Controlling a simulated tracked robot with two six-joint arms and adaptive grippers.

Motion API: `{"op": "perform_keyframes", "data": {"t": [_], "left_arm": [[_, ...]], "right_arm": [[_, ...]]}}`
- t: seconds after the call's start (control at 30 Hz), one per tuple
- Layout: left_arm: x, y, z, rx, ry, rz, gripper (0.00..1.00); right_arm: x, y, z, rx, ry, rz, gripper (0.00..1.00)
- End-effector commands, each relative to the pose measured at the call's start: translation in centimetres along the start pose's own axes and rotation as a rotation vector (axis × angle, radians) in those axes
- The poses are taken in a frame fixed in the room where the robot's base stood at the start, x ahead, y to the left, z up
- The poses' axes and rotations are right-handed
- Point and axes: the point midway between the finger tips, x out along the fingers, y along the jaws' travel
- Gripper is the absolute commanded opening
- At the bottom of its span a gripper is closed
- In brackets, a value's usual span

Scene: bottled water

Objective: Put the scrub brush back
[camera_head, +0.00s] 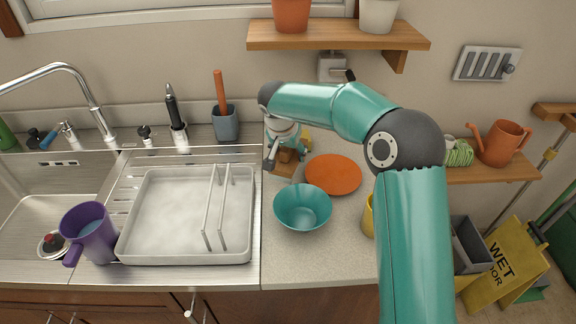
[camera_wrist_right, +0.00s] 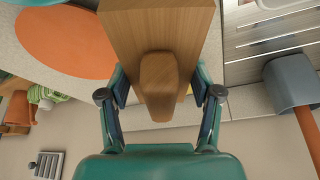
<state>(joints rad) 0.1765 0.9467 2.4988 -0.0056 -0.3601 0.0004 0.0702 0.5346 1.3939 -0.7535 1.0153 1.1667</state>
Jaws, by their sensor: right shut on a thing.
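My right gripper (camera_head: 284,160) is over the counter between the sink and the orange plate. In the right wrist view, its two fingers (camera_wrist_right: 160,100) are on either side of a wooden piece with a rounded end (camera_wrist_right: 158,80), which looks like the scrub brush; they are shut on it. In the head view its brown side (camera_head: 287,156) shows below the gripper. Its bristles are hidden. The left gripper is not in view.
An orange plate (camera_head: 334,174) and a teal bowl (camera_head: 302,208) are close by on the counter. A grey cup (camera_head: 225,126) with an orange handle stands at the back. A white tray (camera_head: 135,225) and a purple mug (camera_head: 88,232) are at the sink. A shelf (camera_head: 335,38) hangs above.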

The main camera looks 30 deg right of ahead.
Motion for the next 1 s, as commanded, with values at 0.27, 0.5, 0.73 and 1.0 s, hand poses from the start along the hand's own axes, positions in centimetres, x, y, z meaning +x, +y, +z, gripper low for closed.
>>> {"op": "perform_keyframes", "data": {"t": [0.27,0.5,0.73,1.0], "left_arm": [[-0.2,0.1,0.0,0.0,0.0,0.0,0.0],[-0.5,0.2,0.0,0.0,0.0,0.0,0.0],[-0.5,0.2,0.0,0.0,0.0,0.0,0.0],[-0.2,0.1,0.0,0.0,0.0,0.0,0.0]], "right_arm": [[2.2,0.1,1.0,-0.001,-0.002,0.002,0.02],[4.6,0.1,1.9,0.001,0.0,0.0,0.02],[4.6,0.1,1.9,0.001,0.001,-0.001,0.02],[4.8,0.1,2.0,0.0,0.0,0.0,0.89]]}}
